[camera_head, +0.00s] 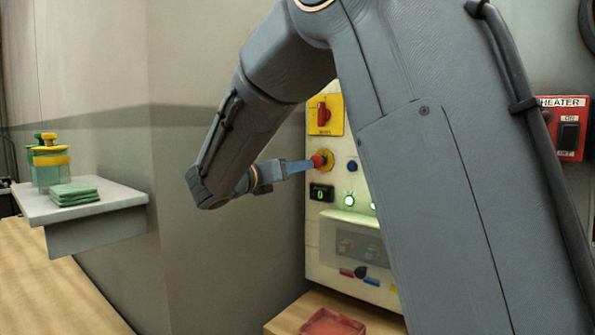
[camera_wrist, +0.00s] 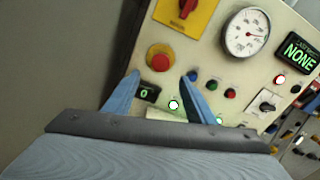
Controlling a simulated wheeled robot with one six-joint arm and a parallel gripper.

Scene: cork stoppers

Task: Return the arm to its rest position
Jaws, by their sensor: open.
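My arm reaches across the head view, bent down and then toward the control panel (camera_head: 326,225). My gripper (camera_head: 308,164) is at the panel's left edge, close to a red button on a yellow surround (camera_head: 322,160). In the wrist view my gripper (camera_wrist: 160,82) has its two blue fingers spread apart with nothing held between them. The red button (camera_wrist: 160,62) shows just beyond and between the fingertips. I cannot tell whether a finger touches it. My upper arm hides the right part of the panel in the head view.
A red rotary switch on a yellow plate (camera_head: 324,114) sits above the button. A small shelf (camera_head: 100,207) at left holds yellow-topped jars (camera_head: 50,167) and green cloths (camera_head: 74,194). A red tray (camera_head: 332,322) lies below the panel. A red heater box (camera_head: 567,128) is at right.

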